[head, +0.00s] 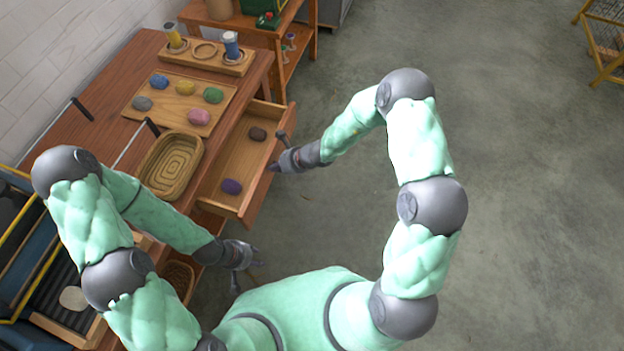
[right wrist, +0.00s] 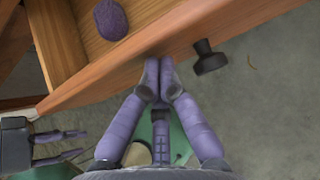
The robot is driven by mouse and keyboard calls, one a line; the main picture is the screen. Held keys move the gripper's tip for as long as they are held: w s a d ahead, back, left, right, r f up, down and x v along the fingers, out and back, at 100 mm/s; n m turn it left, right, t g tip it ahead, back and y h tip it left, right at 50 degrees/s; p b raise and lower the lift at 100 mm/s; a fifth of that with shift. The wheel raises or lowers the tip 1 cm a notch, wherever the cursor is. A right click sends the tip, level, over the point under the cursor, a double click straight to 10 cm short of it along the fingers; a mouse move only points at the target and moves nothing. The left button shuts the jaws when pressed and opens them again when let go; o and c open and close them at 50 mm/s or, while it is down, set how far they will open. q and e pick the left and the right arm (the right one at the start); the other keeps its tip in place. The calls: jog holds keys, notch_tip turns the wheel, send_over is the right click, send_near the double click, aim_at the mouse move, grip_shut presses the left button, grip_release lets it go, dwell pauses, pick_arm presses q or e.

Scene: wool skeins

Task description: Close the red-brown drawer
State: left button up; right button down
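The red-brown drawer (head: 219,196) stands pulled out from the wooden table, its front panel facing right. A dark brown skein (head: 257,134) and a purple skein (head: 231,186) lie in it; the purple one also shows in the right wrist view (right wrist: 111,19). A dark knob (right wrist: 208,57) sticks out from the drawer front. My right gripper (head: 274,167) is at the drawer front, beside the knob; in the right wrist view its fingertips (right wrist: 158,75) are together, empty, at the front panel. Whether they touch it is unclear. My left gripper (head: 247,276) is open and empty, low beside the table.
On the table (head: 118,79) are a board (head: 160,118) with several coloured skeins, an oval basket (head: 171,165) and a holder (head: 232,67) with two jars. A wicker basket (head: 179,277) is below.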

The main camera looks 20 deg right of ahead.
jog(key=w+a, duration=0.1)
jog(key=a, duration=0.1)
jog(key=w+a, duration=0.1)
jog(key=a, duration=0.1)
jog(key=w+a, duration=0.2)
jog(key=shift+w+a, duration=0.1)
jog(key=shift+a, duration=0.1)
pick_arm(q)
jog(key=shift+r+p, duration=0.8)
jog(key=shift+p, duration=0.15)
pick_arm(e)
jog(key=w+a, duration=0.5)
jog(key=a, duration=0.3)
jog(key=shift+w, duration=0.35)
jog(key=shift+a+r, duration=0.1)
